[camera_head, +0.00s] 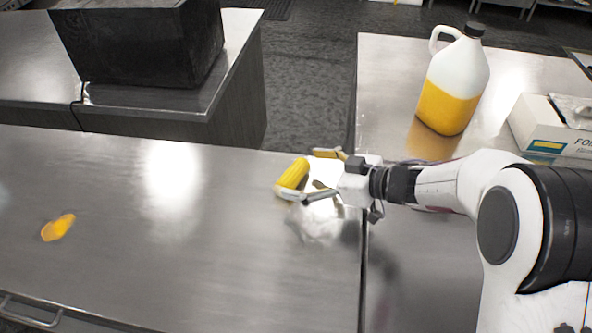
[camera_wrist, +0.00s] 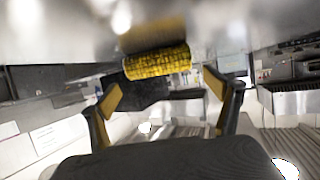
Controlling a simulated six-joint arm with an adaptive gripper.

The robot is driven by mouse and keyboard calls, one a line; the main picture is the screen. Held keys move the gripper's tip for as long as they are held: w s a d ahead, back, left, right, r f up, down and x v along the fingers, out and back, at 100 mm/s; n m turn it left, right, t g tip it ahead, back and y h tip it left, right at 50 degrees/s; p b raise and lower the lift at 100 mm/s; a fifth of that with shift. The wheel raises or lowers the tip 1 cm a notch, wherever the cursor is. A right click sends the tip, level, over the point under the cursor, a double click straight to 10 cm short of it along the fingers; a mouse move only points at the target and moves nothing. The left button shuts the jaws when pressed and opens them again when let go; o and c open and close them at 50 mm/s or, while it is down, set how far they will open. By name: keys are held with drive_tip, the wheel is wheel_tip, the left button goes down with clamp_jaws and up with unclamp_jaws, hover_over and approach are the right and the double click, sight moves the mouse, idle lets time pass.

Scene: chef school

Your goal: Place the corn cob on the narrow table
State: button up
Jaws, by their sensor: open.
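The yellow corn cob (camera_head: 294,173) lies on the steel table (camera_head: 120,225) near its right end, by the seam with the neighbouring table. My gripper (camera_head: 308,173) is open just to the right of the cob, with its fingers reaching toward it. In the wrist view the corn cob (camera_wrist: 157,65) lies crosswise ahead of the spread fingers of my gripper (camera_wrist: 165,96). The cob appears to be at or just beyond the fingertips, not clamped. I cannot tell which surface is the narrow table.
A yellow-orange item (camera_head: 58,227) lies on the left of the same table. A jug of yellow liquid (camera_head: 452,85) and a white box (camera_head: 552,128) stand on the right table. A black box (camera_head: 140,42) stands on the back left counter. The table's middle is clear.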

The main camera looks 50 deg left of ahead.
drive_tip(key=v, duration=0.8)
drive_tip(key=shift+w+d, duration=0.1)
drive_tip(key=shift+w+r, duration=0.1)
drive_tip(key=shift+r, duration=0.05)
idle(0.5)
